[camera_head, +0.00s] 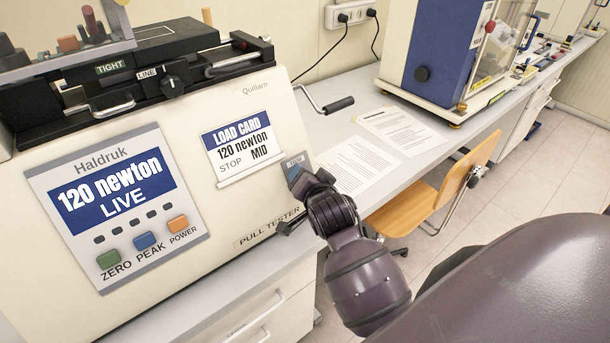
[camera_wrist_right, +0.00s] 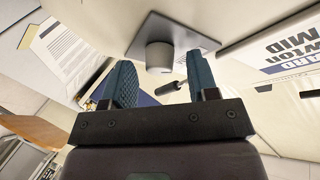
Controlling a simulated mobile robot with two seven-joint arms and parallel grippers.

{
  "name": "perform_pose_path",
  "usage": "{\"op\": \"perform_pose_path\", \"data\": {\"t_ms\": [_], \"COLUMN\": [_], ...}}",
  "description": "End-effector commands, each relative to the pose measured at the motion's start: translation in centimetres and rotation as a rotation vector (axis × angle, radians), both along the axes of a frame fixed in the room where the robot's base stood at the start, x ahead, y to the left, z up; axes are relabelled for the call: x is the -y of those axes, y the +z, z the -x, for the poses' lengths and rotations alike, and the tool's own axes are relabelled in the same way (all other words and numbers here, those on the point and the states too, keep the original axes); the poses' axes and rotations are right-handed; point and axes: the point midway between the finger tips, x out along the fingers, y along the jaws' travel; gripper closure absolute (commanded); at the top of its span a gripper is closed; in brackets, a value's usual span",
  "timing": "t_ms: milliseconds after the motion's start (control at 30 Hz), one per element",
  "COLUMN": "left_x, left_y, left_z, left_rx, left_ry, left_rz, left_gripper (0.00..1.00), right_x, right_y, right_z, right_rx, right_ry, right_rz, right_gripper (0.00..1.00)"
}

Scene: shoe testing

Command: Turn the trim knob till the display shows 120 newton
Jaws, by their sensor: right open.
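The pull tester's display (camera_head: 113,190) reads "120 newton" with "LIVE" below it. The load card (camera_head: 240,144) reads "120 newton", "STOP" and "MID". My right gripper (camera_head: 302,180) is at the tester's right front, by a small grey plate. In the right wrist view, the pale round trim knob (camera_wrist_right: 160,56) stands out from its grey plate (camera_wrist_right: 182,33). The open fingers of my right gripper (camera_wrist_right: 160,78) lie to either side of the knob's line, with gaps to it and nothing held. The gripper hides the knob in the head view. My left gripper is not in view.
Green, blue and orange buttons (camera_head: 145,242) sit below the display. A black-handled crank (camera_head: 338,105) sticks out at the tester's right side. Papers (camera_head: 402,134) lie on the bench, with a blue and white machine (camera_head: 440,50) behind. A wooden chair (camera_head: 430,200) stands at the bench.

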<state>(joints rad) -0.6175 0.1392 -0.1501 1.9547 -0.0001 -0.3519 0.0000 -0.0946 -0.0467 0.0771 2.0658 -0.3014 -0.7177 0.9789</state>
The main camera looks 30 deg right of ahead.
Motion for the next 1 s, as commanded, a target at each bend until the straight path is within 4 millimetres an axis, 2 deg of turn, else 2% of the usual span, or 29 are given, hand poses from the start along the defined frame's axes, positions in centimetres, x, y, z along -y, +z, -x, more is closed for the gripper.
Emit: {"op": "perform_pose_path", "data": {"t_ms": [133, 400, 467, 733, 1000], "left_x": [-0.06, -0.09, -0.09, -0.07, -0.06], "left_y": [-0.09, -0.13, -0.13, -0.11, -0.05], "left_z": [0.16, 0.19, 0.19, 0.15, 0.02], "left_rx": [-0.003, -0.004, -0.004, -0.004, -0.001], "left_ry": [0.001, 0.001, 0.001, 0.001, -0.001], "left_rz": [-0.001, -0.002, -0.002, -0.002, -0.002], "left_gripper": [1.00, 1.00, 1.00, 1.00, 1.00], "right_x": [0.01, 0.02, 0.02, 0.07, 0.19], "right_y": [-0.01, -0.01, -0.01, -0.07, -0.18], "right_z": [0.00, 0.00, 0.00, 0.04, 0.08], "right_rx": [0.000, -0.001, -0.001, 0.001, 0.011], "right_ry": [0.000, 0.000, 0.000, 0.019, 0.094], "right_rz": [0.000, 0.001, 0.001, 0.038, 0.179], "right_gripper": [0.46, 0.87, 0.95, 0.95, 0.95]}}
